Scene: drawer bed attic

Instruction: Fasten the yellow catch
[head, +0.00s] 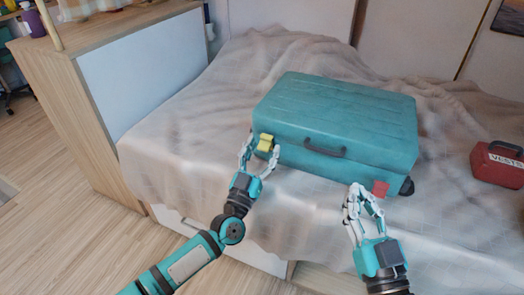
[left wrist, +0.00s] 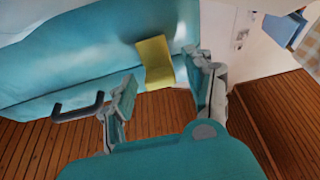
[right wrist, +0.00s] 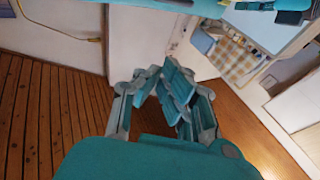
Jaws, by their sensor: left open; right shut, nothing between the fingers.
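A teal suitcase (head: 335,115) lies closed on the bed, with a dark handle (head: 323,148) on its front side. The yellow catch (head: 265,142) is on the suitcase's front near its left end; it also shows in the left wrist view (left wrist: 155,62). A red catch (head: 380,188) is near the front right corner. My left gripper (head: 259,158) is open, its fingers on either side of the yellow catch; I cannot tell whether they touch it. My right gripper (head: 358,192) is shut and empty, just left of the red catch.
The suitcase rests on a bed with a rumpled beige cover (head: 200,130). A red box with lettering (head: 497,165) sits at the far right. A wooden cabinet (head: 110,45) stands at the left, beside open wooden floor (head: 60,215).

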